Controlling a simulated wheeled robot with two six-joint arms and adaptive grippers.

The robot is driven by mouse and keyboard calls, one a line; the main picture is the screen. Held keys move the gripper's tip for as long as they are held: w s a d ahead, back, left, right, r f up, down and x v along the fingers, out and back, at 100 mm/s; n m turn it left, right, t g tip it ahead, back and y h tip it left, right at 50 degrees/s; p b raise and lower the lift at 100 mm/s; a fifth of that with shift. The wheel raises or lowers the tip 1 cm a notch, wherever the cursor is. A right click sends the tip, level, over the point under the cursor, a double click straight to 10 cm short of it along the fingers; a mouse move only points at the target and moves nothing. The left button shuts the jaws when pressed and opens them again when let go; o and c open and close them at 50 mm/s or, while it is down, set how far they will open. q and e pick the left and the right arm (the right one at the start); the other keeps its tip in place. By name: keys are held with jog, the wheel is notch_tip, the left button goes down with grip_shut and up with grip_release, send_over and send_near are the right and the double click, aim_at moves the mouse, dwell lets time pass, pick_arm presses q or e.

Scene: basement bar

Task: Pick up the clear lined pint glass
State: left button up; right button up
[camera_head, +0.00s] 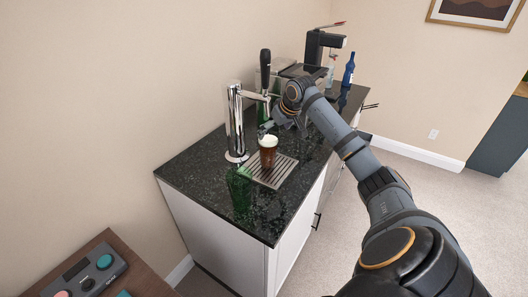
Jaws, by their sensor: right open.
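A pint glass (268,154) stands upright on the slotted metal drip tray (258,177) under the beer tap. It holds a dark brown drink with a pale foam top; lines on its wall are too small to make out. My right gripper (272,126) is open, just above and behind the glass, close to the tap spout. It looks empty and apart from the glass, though the small gap is hard to judge. My left gripper is not in view.
The chrome tap tower (235,125) with a black handle (265,70) stands left of the glass. A blue bottle (349,70) and a black machine (316,48) are at the counter's far end.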

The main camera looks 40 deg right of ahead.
aim_at(268, 144)
jog(key=p+x, duration=0.2)
jog(key=x, duration=0.4)
jog(key=shift+s+d+f+p, duration=0.1)
jog(key=shift+s+f+p, duration=0.05)
jog(key=shift+p, duration=0.15)
jog(key=x, duration=0.2)
jog(key=shift+d+f, duration=0.1)
jog(key=shift+f, duration=0.2)
jog(key=shift+w+f, duration=0.25)
jog(key=shift+f, duration=0.15)
jog(key=shift+s+r, duration=0.1)
jog(key=c, duration=1.8)
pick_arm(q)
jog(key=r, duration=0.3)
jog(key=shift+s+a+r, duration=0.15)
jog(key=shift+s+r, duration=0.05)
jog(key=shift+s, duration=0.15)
pick_arm(e)
jog(key=shift+c, duration=0.7)
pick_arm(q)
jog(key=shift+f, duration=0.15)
pick_arm(e)
jog(key=shift+d+r, duration=0.1)
jog(key=shift+r, duration=0.05)
